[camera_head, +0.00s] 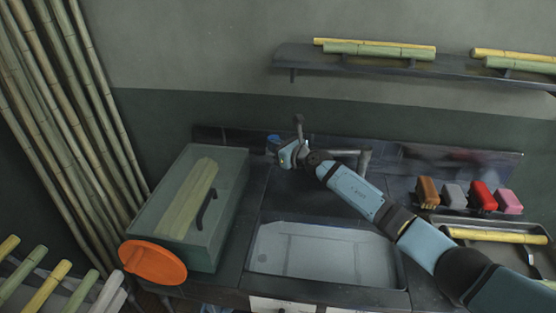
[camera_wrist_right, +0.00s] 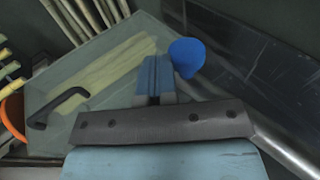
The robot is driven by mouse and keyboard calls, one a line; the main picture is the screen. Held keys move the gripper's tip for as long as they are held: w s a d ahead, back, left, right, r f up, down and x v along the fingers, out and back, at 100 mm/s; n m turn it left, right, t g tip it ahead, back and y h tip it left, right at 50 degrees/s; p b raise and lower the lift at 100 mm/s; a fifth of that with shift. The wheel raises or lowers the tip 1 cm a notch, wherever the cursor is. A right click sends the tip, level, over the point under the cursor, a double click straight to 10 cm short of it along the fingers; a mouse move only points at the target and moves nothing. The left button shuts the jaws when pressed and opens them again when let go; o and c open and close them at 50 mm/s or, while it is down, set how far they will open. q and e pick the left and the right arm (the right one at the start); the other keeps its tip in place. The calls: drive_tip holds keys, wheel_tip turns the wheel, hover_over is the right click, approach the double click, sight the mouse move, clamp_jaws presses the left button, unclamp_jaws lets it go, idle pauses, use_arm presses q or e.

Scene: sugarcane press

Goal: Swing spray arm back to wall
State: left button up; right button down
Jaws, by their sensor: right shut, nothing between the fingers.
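The spray arm (camera_head: 345,152) is a grey metal pipe above the back of the sink, running left from a short post. Its blue spray head (camera_head: 272,139) shows just behind my right gripper (camera_head: 282,155); the stretch between is hidden by my wrist. In the right wrist view, the blue head (camera_wrist_right: 187,57) is right beside the fingertips (camera_wrist_right: 155,62), and part of the pipe (camera_wrist_right: 285,150) shows at lower right. The right fingers are shut and empty; whether they touch the head I cannot tell. My left gripper is not in view.
A greenish clear-lidded box (camera_head: 150,190) with cane inside and an orange disc (camera_head: 152,262) stand left of the sink (camera_head: 325,255). Coloured blocks (camera_head: 481,197) and a tray (camera_head: 462,260) are at right. A dark backsplash (camera_head: 400,160) runs along the wall below a shelf (camera_head: 380,64).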

sight(275, 136)
drive_tip(key=w+b, duration=0.1)
drive_tip(key=w, duration=0.1)
drive_tip(key=w+b, duration=0.1)
drive_tip(key=shift+w+f+m+t+h, duration=0.1)
drive_tip(key=shift+w+m+t+h, duration=0.2)
drive_tip(key=shift+w+h, duration=0.1)
drive_tip(key=shift+w+b, duration=0.5)
drive_tip(key=shift+w, duration=0.05)
drive_tip(key=shift+d+r, duration=0.1)
drive_tip(key=shift+r, duration=0.15)
drive_tip(key=shift+w+r, duration=0.1)
